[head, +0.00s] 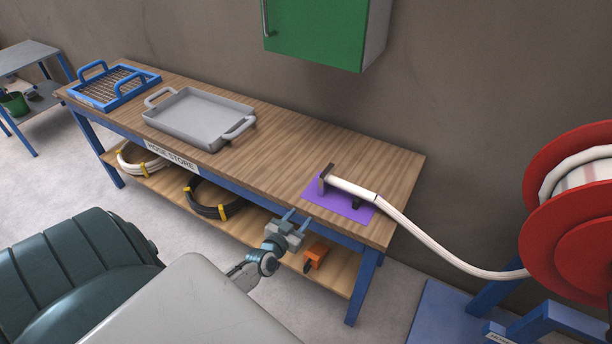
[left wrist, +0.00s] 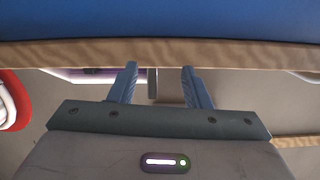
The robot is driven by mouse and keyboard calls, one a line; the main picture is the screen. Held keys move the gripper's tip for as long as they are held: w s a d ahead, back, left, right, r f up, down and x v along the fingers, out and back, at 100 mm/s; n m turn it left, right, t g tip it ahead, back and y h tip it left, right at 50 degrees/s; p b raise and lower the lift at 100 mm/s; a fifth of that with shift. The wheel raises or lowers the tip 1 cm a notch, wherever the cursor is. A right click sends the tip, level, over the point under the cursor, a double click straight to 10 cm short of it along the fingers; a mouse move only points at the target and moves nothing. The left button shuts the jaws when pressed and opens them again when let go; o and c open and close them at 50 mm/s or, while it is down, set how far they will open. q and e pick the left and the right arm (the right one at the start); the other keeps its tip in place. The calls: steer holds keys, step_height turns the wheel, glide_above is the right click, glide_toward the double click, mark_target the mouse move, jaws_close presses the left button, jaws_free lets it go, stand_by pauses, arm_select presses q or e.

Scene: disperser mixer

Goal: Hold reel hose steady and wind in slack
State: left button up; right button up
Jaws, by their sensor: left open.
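The white reel hose (head: 430,242) runs from the red reel (head: 570,215) at the right, sags, and rises to the table. Its end lies on a purple mat (head: 340,204) near the table's right end, with a dark fitting (head: 325,178) at its tip. My left gripper (head: 290,217) is open and empty at the table's front edge, to the front left of the mat and apart from the hose. My right gripper is not in view.
The wooden table (head: 290,150) holds a grey tray (head: 200,118) and a blue wire basket (head: 112,88). Coiled hoses (head: 212,205) and an orange object (head: 316,255) sit on its lower shelf. A green cabinet (head: 315,30) hangs above. The table middle is clear.

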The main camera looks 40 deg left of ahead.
arm_select(q)
steer(key=t, duration=0.2)
glide_toward(321, 179)
steer(key=w, duration=0.1)
steer(key=shift+n, duration=0.3)
steer(key=w, duration=0.3)
steer(key=w+a, duration=0.1)
steer(key=w, duration=0.7)
steer(key=shift+a, duration=0.4)
steer(key=shift+c, duration=0.4)
jaws_close()
